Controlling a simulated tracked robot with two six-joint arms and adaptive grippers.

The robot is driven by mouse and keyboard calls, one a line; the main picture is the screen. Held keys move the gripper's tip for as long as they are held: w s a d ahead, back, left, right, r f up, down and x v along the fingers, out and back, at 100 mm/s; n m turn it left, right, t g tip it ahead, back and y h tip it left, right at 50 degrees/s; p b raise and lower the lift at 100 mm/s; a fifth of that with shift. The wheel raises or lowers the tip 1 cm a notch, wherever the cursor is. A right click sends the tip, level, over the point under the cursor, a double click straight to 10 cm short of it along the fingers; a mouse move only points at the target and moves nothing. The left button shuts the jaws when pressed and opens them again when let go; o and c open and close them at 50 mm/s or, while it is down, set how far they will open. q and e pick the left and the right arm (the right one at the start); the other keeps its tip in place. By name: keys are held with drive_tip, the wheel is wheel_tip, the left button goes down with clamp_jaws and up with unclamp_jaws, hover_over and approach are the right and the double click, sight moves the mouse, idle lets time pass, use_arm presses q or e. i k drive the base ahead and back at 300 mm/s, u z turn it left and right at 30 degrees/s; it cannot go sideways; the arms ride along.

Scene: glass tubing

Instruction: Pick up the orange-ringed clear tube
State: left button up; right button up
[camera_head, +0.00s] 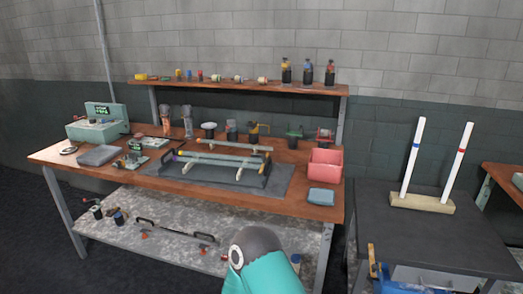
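I cannot make out an orange ring on any tube at this size. A long pale tube (222,158) lies across a dark tray (205,179) on the wooden workbench, with a yellowish end at its left. A second pale rod (235,145) lies behind it. Two white tubes stand upright and slightly tilted in a wooden block at the right: one has a blue ring (413,160), the other a red ring (457,168).
The wooden workbench (85,158) holds a pink bin (324,170), a blue box (321,197) and a green device (97,128). A raised shelf (230,84) behind carries bottles and small parts. The dark table (440,235) at right is mostly clear around the wooden block (422,203).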

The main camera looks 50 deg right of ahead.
sight(223, 143)
drive_tip(key=z, duration=0.3)
drive_tip(key=k, duration=0.55)
drive_tip(key=z, duration=0.75)
drive_tip(key=i, duration=1.05)
drive_tip(key=u, duration=0.05)
